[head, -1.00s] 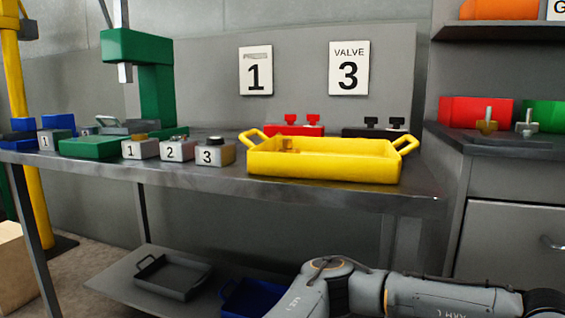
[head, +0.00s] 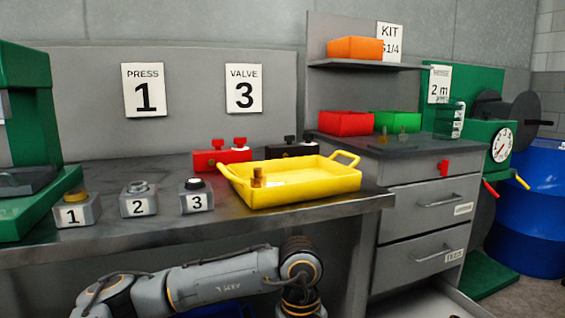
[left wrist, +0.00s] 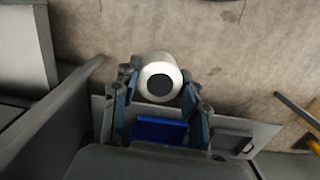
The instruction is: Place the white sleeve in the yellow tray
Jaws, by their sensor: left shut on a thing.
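The yellow tray (head: 305,195) sits on the workbench in the head view. A small brass piece (head: 258,177) stands inside it at the left, and the rest of the tray floor looks mostly bare. In the left wrist view, my left gripper (left wrist: 160,88) is shut on the white sleeve (left wrist: 147,76), a pale cylinder with a dark round hole facing the camera. The head view shows neither the sleeve nor the left gripper. My right gripper is not in view.
Numbered button boxes (head: 139,200) stand on the workbench (head: 150,232) left of the tray. Red (head: 222,157) and black (head: 290,150) valve blocks sit behind it. A drawer cabinet (head: 425,210) stands to the right. In the left wrist view, a blue tray (left wrist: 160,131) lies below the gripper.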

